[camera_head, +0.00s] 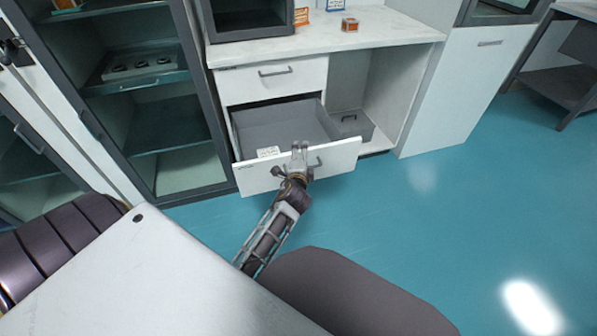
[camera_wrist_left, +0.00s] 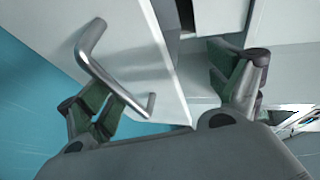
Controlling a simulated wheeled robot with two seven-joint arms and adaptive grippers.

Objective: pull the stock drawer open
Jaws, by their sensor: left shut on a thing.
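The stock drawer (camera_head: 340,156) is the lower drawer of the white cabinet. It stands pulled well out, with its grey inside showing. My left gripper (camera_head: 300,150) is at the middle of its white front, by the handle. In the left wrist view the metal handle (camera_wrist_left: 115,75) crosses beside one finger. The fingers of my left gripper (camera_wrist_left: 172,92) are spread, with the drawer front (camera_wrist_left: 165,60) between them, and it is shut on the drawer. The exact contact is partly hidden. My right gripper is not in view.
A closed upper drawer (camera_head: 265,80) sits above. A grey bin (camera_head: 350,125) stands in the open bay to the right. A glass-door cabinet (camera_head: 170,125) is at the left. The blue floor (camera_head: 440,215) at the right is clear.

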